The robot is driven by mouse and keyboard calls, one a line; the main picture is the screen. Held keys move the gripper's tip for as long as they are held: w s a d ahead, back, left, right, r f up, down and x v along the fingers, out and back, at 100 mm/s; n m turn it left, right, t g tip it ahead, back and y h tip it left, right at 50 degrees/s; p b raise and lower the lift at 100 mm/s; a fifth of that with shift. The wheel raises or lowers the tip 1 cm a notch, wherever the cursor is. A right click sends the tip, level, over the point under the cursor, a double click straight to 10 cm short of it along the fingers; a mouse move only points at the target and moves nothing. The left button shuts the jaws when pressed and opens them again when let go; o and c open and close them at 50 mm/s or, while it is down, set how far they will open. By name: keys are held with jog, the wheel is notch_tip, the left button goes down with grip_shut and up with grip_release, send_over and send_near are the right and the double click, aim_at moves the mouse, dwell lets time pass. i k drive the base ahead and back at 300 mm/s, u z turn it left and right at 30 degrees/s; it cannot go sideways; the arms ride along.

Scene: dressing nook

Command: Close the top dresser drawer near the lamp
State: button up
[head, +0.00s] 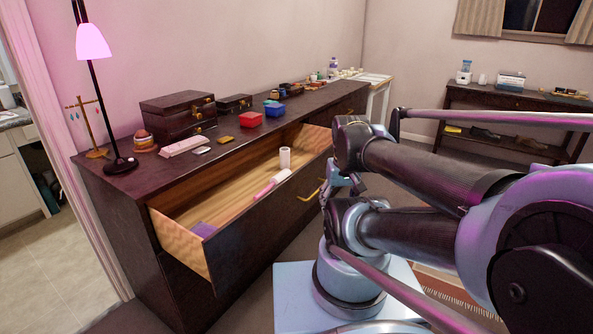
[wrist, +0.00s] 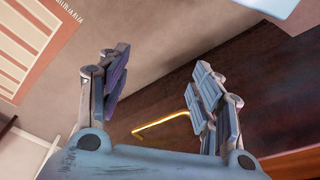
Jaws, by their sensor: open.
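The top dresser drawer (head: 262,226) near the lamp (head: 94,42) stands pulled out, with a dark front and pale wooden inside. White rolls, a pink item and a purple item lie in it. Its brass handle (head: 309,194) is on the front, and the handle also shows in the wrist view (wrist: 161,124). My gripper (head: 343,181) is in front of the drawer, to the right of the handle in the head view. In the wrist view my gripper (wrist: 160,88) has its fingers wide apart with nothing between them. The handle lies beyond, close to the right finger; I cannot tell whether they touch.
A low shelf (head: 510,103) stands at the back right. A striped rug (head: 445,287) lies on the floor at the right.

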aim_at(221, 195)
jog(key=z, duration=0.7)
jog(key=k, duration=2.1)
jog(key=u, duration=0.7)
jog(key=i, duration=1)
jog(key=z, duration=0.05)
